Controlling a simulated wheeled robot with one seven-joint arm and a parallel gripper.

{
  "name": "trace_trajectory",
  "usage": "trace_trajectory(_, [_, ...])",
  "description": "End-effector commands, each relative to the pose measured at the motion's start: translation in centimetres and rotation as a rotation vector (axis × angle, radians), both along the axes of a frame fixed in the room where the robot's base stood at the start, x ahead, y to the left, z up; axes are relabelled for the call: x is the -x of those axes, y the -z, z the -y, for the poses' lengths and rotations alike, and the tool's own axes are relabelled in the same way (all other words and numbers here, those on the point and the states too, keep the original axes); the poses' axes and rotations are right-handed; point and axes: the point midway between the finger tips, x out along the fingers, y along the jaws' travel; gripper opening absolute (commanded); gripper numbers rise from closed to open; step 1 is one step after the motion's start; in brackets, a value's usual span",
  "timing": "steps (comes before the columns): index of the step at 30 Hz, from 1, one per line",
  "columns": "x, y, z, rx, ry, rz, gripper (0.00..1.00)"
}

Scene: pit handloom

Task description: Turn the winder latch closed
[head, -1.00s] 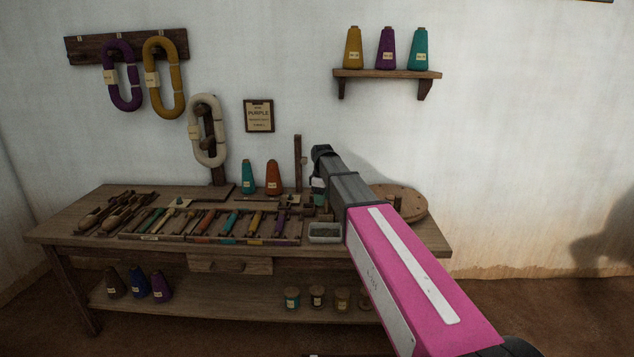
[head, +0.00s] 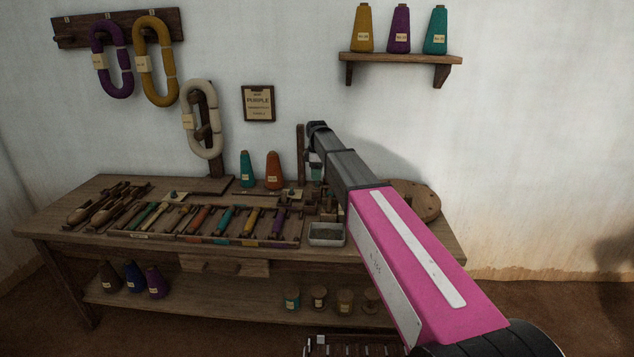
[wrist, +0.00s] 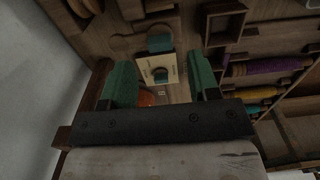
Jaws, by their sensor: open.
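My gripper (head: 316,168) is above the back right part of the bench, beside an upright wooden post (head: 300,155). In the wrist view my gripper (wrist: 160,80) is open, its two green fingers apart with nothing held between them. Beyond and between the fingers is a pale labelled plate (wrist: 150,64) with a small dark teal piece on it. A teal block (wrist: 160,43) sits just past it on a wooden part. I cannot tell for certain which piece is the winder latch. In the head view my arm and gripper hide part of this area.
The bench (head: 60,218) carries a rack of coloured bobbins (head: 225,222), a grey tray (head: 326,234), a teal cone (head: 246,170), an orange cone (head: 273,172) and a round wooden disc (head: 420,198). A shelf with cones (head: 400,62) is on the wall above.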

Motion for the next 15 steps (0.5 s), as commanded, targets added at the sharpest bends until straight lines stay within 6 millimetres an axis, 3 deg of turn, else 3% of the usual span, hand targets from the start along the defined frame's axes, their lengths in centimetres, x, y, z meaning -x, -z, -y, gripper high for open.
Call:
trace_trajectory(6, [0.0,3.0,0.0,0.0,0.001,0.0,0.55])
trace_trajectory(15, [0.0,4.2,0.0,0.0,0.001,0.001,0.55])
